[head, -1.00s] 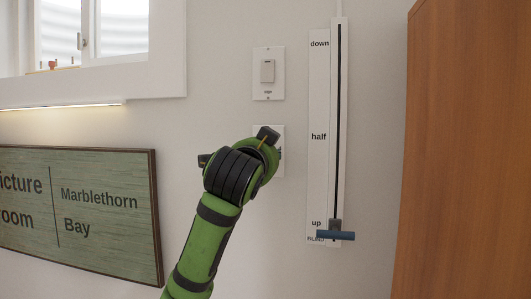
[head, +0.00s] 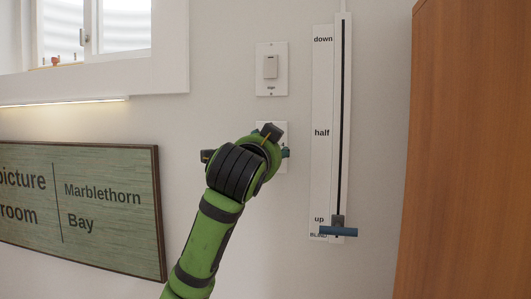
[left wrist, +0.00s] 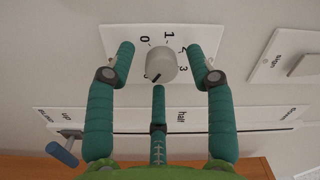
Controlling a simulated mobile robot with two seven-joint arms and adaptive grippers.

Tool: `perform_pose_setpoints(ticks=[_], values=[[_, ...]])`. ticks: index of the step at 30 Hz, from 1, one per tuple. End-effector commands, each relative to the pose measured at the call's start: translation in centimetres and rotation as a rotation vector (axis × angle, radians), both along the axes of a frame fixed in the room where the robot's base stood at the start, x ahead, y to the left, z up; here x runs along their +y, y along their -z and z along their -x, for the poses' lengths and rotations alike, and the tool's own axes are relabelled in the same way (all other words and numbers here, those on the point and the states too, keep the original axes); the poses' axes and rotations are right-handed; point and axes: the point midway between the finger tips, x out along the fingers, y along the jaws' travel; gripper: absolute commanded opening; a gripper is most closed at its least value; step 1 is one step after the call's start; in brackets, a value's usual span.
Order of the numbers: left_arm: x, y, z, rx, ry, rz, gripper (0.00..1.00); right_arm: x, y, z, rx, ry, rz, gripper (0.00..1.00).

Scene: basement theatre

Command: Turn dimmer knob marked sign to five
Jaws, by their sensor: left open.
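The dimmer knob (left wrist: 160,66) is a round pale grey dial on a white wall plate (left wrist: 143,34). Numbers 0, 1 and 3 show around it, with 2 partly covered; I cannot see a 5. A dark pointer mark on the knob faces the lower left in the left wrist view. My left gripper (left wrist: 160,52) is open, with a teal finger on either side of the knob and a third below it; contact is not clear. In the head view my left gripper (head: 284,153) covers most of the plate (head: 281,168) and hides the knob. My right gripper is not in view.
A rocker switch (head: 271,67) labelled "sign" is just above. A vertical slider track (head: 343,110) marked down, half and up stands to the right, its blue handle (head: 338,231) near the bottom. A wooden panel (head: 470,150) is far right, a green sign (head: 80,210) left.

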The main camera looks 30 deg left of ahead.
Motion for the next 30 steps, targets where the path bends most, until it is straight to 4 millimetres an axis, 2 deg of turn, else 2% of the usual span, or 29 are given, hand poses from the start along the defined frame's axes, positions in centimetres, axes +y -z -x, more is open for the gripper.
perform_pose_setpoints(ticks=[5, 12, 18, 24, 30], values=[[-0.6, -0.1, 2.1, -0.005, 0.002, -0.002, 0.54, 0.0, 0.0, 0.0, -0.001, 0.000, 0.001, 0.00], [-2.1, -0.1, 7.1, -0.005, 0.002, -0.002, 0.54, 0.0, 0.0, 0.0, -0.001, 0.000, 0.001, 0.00], [-3.0, 0.0, 10.2, -0.002, 0.001, -0.001, 0.54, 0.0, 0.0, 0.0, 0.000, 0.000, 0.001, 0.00], [-3.3, 0.2, 11.3, 0.001, 0.000, 0.000, 0.54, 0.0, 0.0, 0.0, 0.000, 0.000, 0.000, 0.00], [-3.3, 0.2, 11.4, 0.002, 0.000, 0.001, 0.54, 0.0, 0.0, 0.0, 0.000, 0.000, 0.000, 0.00]])
